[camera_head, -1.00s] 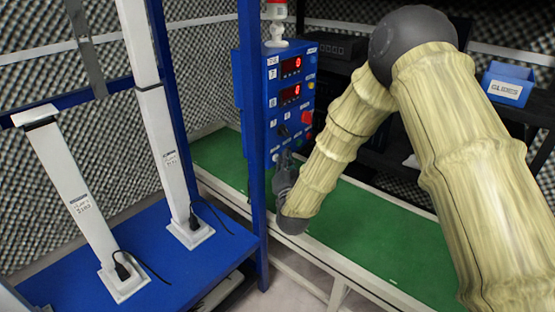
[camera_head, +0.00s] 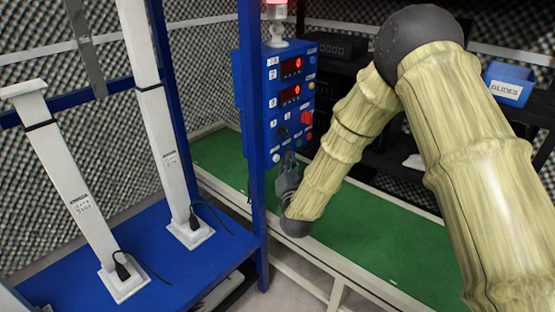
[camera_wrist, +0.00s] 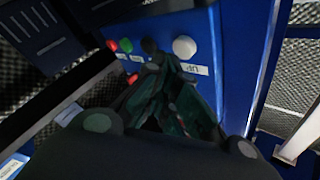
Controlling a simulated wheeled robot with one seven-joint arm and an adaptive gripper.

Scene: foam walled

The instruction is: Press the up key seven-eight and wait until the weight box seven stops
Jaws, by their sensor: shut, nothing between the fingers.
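A blue control panel (camera_head: 290,95) with two red displays, both seeming to read 0, stands behind a blue upright. In the wrist view a round white button (camera_wrist: 184,47) with a label reading UP (camera_wrist: 194,69) sits at the panel's lower end, beside a black button (camera_wrist: 150,46). My gripper (camera_head: 290,158) is shut and empty, its tips at the panel's lower part. In the wrist view my gripper (camera_wrist: 168,62) is just below and left of the white button; contact cannot be told. No box marked seven can be made out.
Two white columns stand on a blue platform, the left one (camera_head: 75,195) and a taller one (camera_head: 165,150). A red-topped lamp (camera_head: 276,28) tops the panel. A green belt-like surface (camera_head: 370,225) runs below my arm. A blue GLIDES bin (camera_head: 509,83) is at right.

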